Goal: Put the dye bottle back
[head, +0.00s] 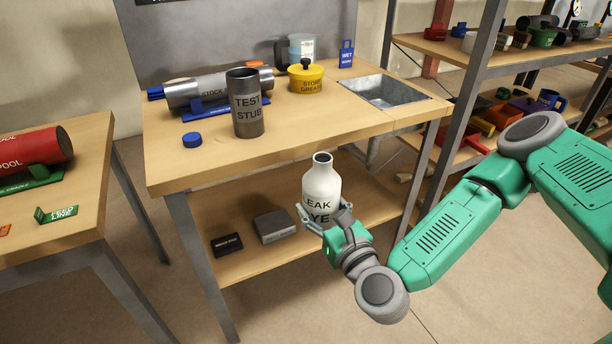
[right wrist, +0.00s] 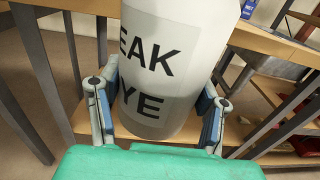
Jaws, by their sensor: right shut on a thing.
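The dye bottle (head: 320,183) is white with a narrow open neck and the partly hidden label "LEAK DYE". My right gripper (head: 322,217) is shut on its lower body and holds it upright in front of the workbench's front edge, with the lower shelf behind it. In the right wrist view the bottle (right wrist: 152,70) stands between the two fingers (right wrist: 160,115), its top cut off by the frame. A small blue round cap (head: 192,139) lies on the bench top at the left. My left gripper is not in view.
The workbench (head: 190,174) carries a dark "TEST STUB" cylinder (head: 247,105), a stock pipe (head: 205,90), a yellow grease pot (head: 306,77) and a sink (head: 383,92). Two boxes lie on its lower shelf (head: 235,262). The bench's front middle is clear. A rack upright (head: 462,100) stands right.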

